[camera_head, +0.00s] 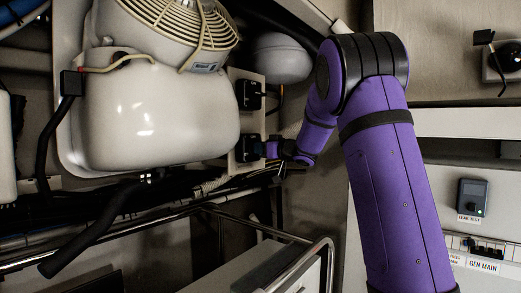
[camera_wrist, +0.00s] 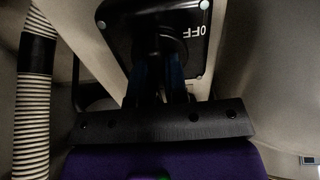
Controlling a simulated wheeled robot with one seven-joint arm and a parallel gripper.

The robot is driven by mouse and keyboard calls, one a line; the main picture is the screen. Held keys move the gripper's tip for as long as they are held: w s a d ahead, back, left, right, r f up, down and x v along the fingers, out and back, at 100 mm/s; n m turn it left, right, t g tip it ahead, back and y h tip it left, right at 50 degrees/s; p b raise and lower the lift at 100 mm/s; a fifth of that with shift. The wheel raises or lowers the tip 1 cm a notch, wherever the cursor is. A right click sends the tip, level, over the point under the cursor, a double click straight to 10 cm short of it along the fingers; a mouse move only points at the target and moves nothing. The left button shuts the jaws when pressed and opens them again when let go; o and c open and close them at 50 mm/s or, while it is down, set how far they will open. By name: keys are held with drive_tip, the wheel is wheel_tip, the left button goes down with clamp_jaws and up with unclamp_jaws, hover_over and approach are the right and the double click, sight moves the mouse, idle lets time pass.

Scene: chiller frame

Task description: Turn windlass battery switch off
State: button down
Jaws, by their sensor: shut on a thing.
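Two black battery switches sit one above the other on a pale panel beside the white tank; their labels are too small to read, so I cannot tell which is the windlass one. The upper switch (camera_head: 250,95) stands free. My gripper (camera_head: 270,150) is at the lower switch (camera_head: 246,149). In the wrist view the black switch plate (camera_wrist: 118,18) has white "OFF" lettering, upside down, right of the knob. My gripper (camera_wrist: 160,68) is shut on the switch knob (camera_wrist: 160,42). The fingers hide part of the knob, and I cannot tell its setting.
A white tank (camera_head: 160,120) with a ribbed fan cover stands left of the switches. Black hoses and cables (camera_head: 100,225) run below it. A metal rail (camera_head: 290,240) is below my gripper. A ribbed hose (camera_wrist: 33,100) runs down the left of the wrist view.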

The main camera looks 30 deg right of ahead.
drive_tip(key=shift+n, duration=0.3)
drive_tip(key=n, duration=0.8)
drive_tip(key=shift+f+n, duration=0.1)
drive_tip(key=shift+n, duration=0.3)
drive_tip(key=n, duration=0.4)
drive_tip(key=shift+a+f+n, duration=0.1)
drive_tip(key=shift+n, duration=2.1)
drive_tip(key=c, duration=1.1)
unclamp_jaws()
drive_tip(key=shift+c, duration=0.2)
drive_tip(key=shift+s, duration=0.1)
